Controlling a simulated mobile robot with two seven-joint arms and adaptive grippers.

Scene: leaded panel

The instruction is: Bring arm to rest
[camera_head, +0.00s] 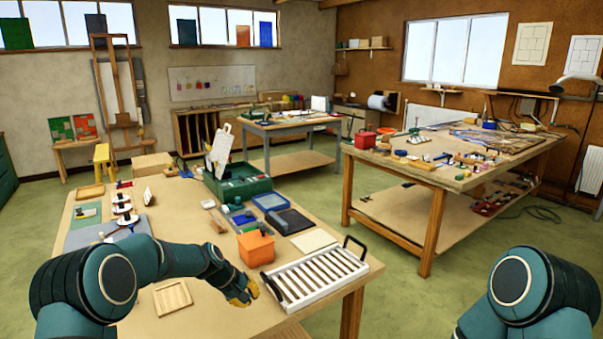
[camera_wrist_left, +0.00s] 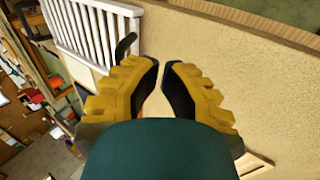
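My left arm reaches in over the near workbench (camera_head: 215,318). My left gripper (camera_head: 243,292), with yellow fingers, hangs at the bench's front part, just left of the white slatted rack (camera_head: 318,273). In the left wrist view the gripper (camera_wrist_left: 161,72) has its two fingers close together with a narrow gap between the dark pads; nothing shows between them. The slatted rack (camera_wrist_left: 88,30) lies beyond the fingers at upper left there. Only the upper part of my right arm shows at the lower right of the head view; its gripper is out of view.
An orange box (camera_head: 256,248), a green crate (camera_head: 238,186) and a pale square board (camera_head: 313,241) stand on the bench beyond the gripper. A small wooden tray (camera_head: 172,297) lies left of it. A second cluttered table (camera_head: 436,180) stands right, across open floor.

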